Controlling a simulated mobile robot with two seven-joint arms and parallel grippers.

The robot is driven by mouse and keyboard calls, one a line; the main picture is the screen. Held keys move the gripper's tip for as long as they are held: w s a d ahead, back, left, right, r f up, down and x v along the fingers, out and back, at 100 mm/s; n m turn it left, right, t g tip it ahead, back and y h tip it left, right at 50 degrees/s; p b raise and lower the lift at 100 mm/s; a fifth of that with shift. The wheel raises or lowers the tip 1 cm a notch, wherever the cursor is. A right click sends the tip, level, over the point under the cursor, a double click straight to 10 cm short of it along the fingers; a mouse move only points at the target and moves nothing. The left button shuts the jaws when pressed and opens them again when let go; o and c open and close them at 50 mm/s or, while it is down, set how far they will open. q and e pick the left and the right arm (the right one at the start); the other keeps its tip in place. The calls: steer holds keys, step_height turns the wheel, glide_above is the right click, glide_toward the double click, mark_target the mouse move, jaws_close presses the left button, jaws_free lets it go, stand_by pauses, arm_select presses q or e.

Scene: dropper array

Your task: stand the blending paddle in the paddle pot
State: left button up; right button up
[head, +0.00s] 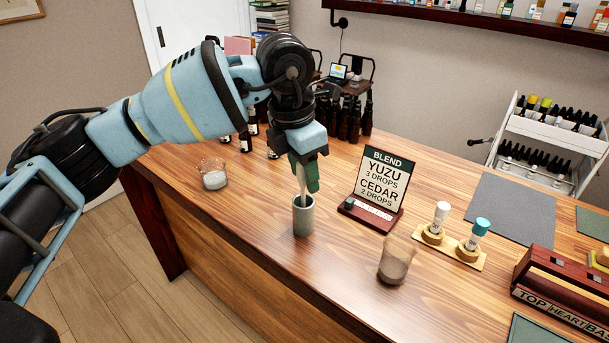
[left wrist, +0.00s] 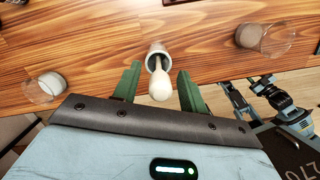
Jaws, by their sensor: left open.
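The paddle pot (head: 303,219) is a small grey-green cylinder standing upright on the wooden counter. The blending paddle (left wrist: 160,86) has a pale, rounded upper end and a thin stem that runs down into the pot (left wrist: 157,50). In the head view the paddle (head: 301,181) shows as a pale sliver above the pot's rim. My left gripper (head: 305,178) is just above the pot, pointing down. In the left wrist view its green fingers (left wrist: 159,88) are open, one on each side of the paddle, with gaps between. The paddle's lower end is hidden inside the pot.
A glass beaker (head: 213,175) stands left of the pot, and another (head: 396,259) stands to its right. A blend sign (head: 378,184) is close on the right. Two droppers stand on a wooden holder (head: 457,252). Dark bottles (head: 349,119) stand behind.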

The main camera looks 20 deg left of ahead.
arm_select(q)
step_height(320, 180, up, 11)
steer(key=s+a, duration=0.1)
steer(key=shift+f, duration=0.2)
arm_select(e)
steer(key=shift+s, duration=0.3)
arm_select(q)
steer(key=shift+s, duration=0.1)
arm_select(e)
steer(key=shift+w, duration=0.25)
